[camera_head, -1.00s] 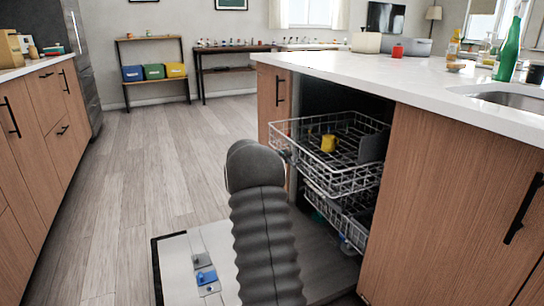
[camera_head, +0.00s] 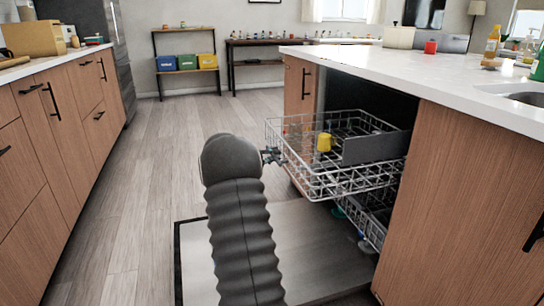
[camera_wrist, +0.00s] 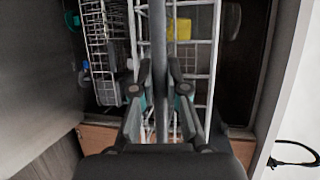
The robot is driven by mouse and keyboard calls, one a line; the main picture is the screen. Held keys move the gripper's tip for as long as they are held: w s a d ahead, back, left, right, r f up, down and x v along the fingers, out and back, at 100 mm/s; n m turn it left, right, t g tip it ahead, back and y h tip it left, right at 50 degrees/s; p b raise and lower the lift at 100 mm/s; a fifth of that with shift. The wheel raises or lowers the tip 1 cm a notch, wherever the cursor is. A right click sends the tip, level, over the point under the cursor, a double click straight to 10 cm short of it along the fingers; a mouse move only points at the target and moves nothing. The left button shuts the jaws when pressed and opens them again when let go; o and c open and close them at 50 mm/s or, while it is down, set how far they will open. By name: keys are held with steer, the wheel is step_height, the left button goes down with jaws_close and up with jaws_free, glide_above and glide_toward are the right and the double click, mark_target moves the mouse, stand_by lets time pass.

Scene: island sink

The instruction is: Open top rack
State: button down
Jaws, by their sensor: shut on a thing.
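The top rack (camera_head: 322,181) is a white wire basket, pulled out of the dishwasher under the island counter. It holds a yellow cup (camera_head: 324,142) and a dark grey flat piece (camera_head: 375,148). My gripper (camera_head: 271,155) is at the rack's front edge, partly hidden by my arm. In the wrist view my gripper's fingers (camera_wrist: 156,82) are on both sides of a grey bar (camera_wrist: 158,40) at the rack's front, shut on it. The yellow cup also shows in the wrist view (camera_wrist: 182,29).
The dishwasher door (camera_head: 300,235) lies open and low below the rack. A lower rack (camera_head: 372,212) sits beneath. Wooden island cabinet panels (camera_head: 460,190) flank the opening. Drawers (camera_head: 45,160) line the left side. The floor (camera_head: 150,160) between is clear.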

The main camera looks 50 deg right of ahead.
steer(key=c, duration=1.4)
jaws_free()
steer(key=shift+c, duration=0.2)
steer(key=shift+a, duration=0.15)
steer(key=v, duration=1.1)
steer(key=shift+a, duration=0.35)
steer(key=shift+r, duration=0.15)
